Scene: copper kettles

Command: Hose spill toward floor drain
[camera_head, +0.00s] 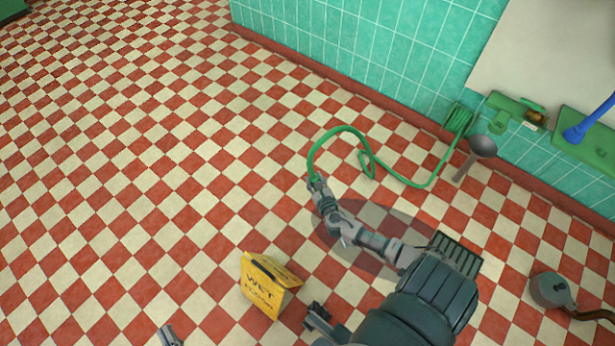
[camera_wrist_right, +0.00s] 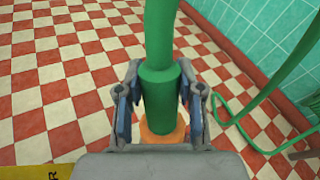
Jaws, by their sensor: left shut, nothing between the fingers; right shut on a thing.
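My right gripper (camera_head: 316,184) reaches out over the tiled floor and is shut on the end of the green hose (camera_head: 347,129). In the right wrist view, the fingers of my right gripper (camera_wrist_right: 162,105) hold the thick green hose end (camera_wrist_right: 160,85), with an orange part (camera_wrist_right: 163,132) below it. A dark, wet-looking spill (camera_head: 375,213) lies on the floor under my right forearm. The square dark drain grate (camera_head: 457,254) is at the spill's right edge, partly hidden by my arm. My left gripper (camera_head: 170,337) shows only at the bottom edge, shut and empty.
A yellow wet-floor sign (camera_head: 265,285) stands left of my right arm. The hose runs to a green coil (camera_head: 460,118) by the tiled wall. A round pan (camera_head: 550,289) is at right. The left floor is clear.

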